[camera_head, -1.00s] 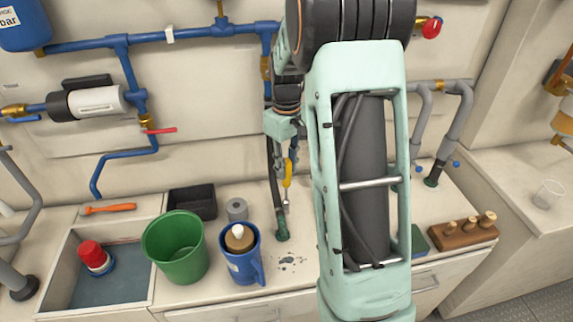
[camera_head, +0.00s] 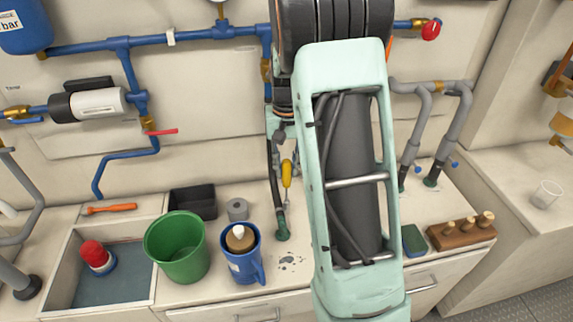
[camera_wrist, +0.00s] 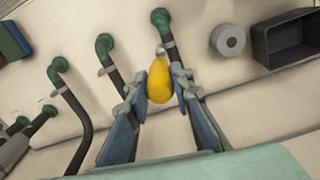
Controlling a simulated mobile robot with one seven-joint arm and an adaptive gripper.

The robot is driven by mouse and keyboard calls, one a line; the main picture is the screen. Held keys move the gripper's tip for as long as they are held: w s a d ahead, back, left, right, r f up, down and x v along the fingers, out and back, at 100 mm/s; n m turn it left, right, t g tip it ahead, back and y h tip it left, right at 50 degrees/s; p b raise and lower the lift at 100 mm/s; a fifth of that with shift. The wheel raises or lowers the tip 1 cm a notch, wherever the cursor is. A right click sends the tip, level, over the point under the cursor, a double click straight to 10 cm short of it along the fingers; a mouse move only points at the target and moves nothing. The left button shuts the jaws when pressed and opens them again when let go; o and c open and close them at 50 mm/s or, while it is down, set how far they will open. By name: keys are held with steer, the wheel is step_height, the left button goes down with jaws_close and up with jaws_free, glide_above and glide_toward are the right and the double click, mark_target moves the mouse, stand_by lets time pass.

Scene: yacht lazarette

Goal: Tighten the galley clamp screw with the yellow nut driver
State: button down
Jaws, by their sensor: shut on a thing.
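The yellow nut driver (camera_wrist: 160,82) is gripped between the two fingers of my gripper (camera_wrist: 159,76) in the wrist view. In the head view its yellow handle (camera_head: 287,173) hangs roughly upright beside a dark hose. Its tip points toward a hose (camera_wrist: 170,52) with a green fitting (camera_wrist: 160,17) and a metal clamp band near the tip. I cannot tell whether the tip touches the clamp screw. Other hoses with green fittings and clamps (camera_wrist: 107,70) stand to the left in the wrist view. No label shows which clamp is the galley one.
A blue jug (camera_head: 245,268), green bucket (camera_head: 178,262), black bin (camera_head: 180,205) and grey roll (camera_head: 237,209) stand on the counter to the left. An open sink (camera_head: 120,285) lies further left. A wooden block with pegs (camera_head: 462,235) stands right.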

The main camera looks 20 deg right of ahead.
steer(key=shift+m, duration=0.4)
steer(key=shift+r, duration=0.15)
steer(key=shift+r+p, duration=1.8)
steer(key=shift+r, duration=0.55)
steer(key=shift+f+n+b, duration=1)
steer(key=shift+f+b, duration=0.2)
steer(key=shift+f, duration=0.3)
